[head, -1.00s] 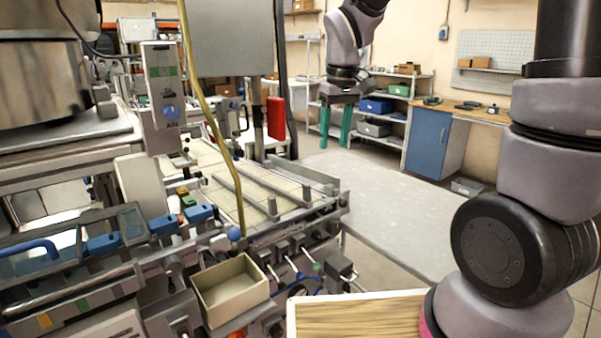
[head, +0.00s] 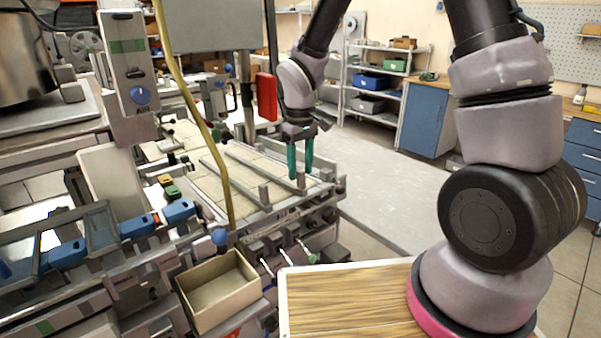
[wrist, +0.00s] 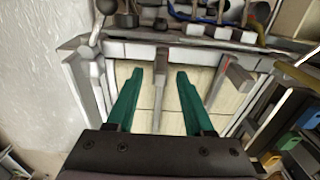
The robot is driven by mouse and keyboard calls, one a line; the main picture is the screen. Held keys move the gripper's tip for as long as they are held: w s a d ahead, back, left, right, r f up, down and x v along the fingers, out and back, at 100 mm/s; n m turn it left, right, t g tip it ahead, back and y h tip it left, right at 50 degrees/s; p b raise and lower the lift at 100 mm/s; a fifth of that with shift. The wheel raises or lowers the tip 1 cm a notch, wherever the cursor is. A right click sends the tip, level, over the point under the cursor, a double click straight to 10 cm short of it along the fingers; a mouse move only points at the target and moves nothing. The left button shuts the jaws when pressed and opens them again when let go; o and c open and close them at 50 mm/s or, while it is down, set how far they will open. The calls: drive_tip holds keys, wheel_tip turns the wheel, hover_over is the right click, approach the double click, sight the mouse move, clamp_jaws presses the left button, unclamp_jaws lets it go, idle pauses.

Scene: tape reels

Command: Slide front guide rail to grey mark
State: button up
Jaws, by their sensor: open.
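Two long grey guide rails lie across the pale tiled bed of the machine, each with a small upright block at its near end. The right-hand rail (head: 258,165) runs toward my gripper (head: 299,183). In the wrist view this rail (wrist: 160,88) lies between the two open teal fingers of my gripper (wrist: 159,72), with a gap on each side. The other rail (head: 213,170) is to the left, and its end shows right of the fingers in the wrist view (wrist: 238,76). I cannot tell which rail is the front one. I cannot make out a grey mark.
Levers and knobs (head: 290,252) line the machine's near edge. An open cardboard box (head: 222,292) stands in front of it. A pale surface (head: 385,185) lies clear to the right.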

drive_tip(key=shift+f, duration=0.85)
clamp_jaws()
idle(0.8)
